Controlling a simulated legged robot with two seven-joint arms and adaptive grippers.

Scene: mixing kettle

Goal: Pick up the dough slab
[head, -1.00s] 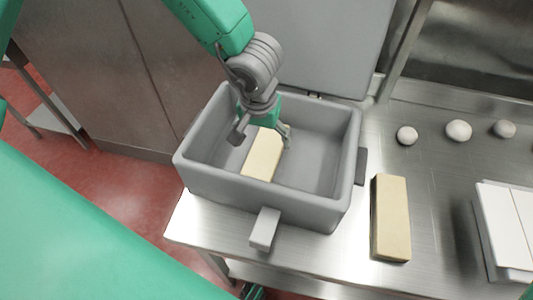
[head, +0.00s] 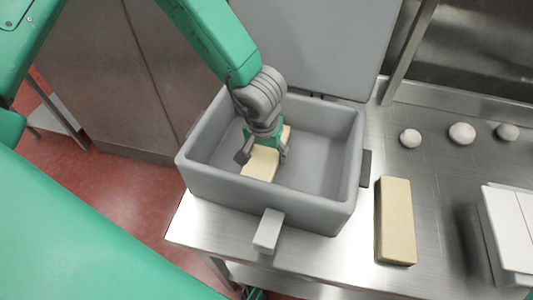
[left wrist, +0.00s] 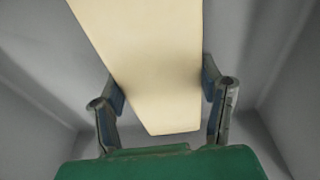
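A pale yellow dough slab (head: 260,165) lies inside the grey rectangular kettle (head: 263,207), near its left side. My left gripper (head: 263,156) is down in the kettle over the slab, with one finger on each side of it. In the left wrist view, the slab (left wrist: 155,65) runs between the two fingers (left wrist: 163,95), and both pads sit close against its edges. I cannot tell whether they press on it. The slab appears to rest on the kettle floor. My right gripper is not in view.
A second pale slab (head: 396,222) lies on the steel table (head: 345,262) right of the kettle. Several round dough balls (head: 461,134) sit at the back right. A white box (head: 512,235) stands at the right edge. The raised grey lid (head: 318,45) is behind the kettle.

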